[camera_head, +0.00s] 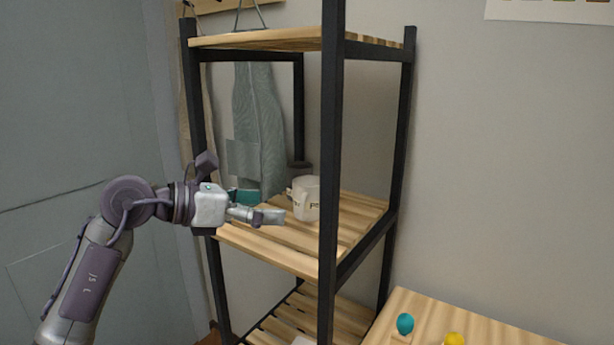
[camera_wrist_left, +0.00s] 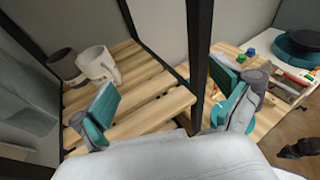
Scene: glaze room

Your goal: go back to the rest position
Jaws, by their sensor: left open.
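My left gripper (camera_head: 262,206) is at the left front of the rack's middle shelf (camera_head: 275,249), just above the slats. In the left wrist view its two teal-padded fingers (camera_wrist_left: 165,108) stand wide apart with nothing held between them. A white mug (camera_head: 306,199) with dark lettering stands upright on that shelf, beyond the fingertips and apart from them as seen in the left wrist view (camera_wrist_left: 96,64). My right gripper is not in view.
The rack's black front post (camera_head: 332,130) rises near my left gripper. A wooden table (camera_head: 500,331) at lower right bears a teal item (camera_head: 405,323) and a yellow one (camera_head: 454,339). A grey-green apron (camera_head: 259,125) hangs behind the rack. Left of the rack, before the grey door (camera_head: 75,90), looks free.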

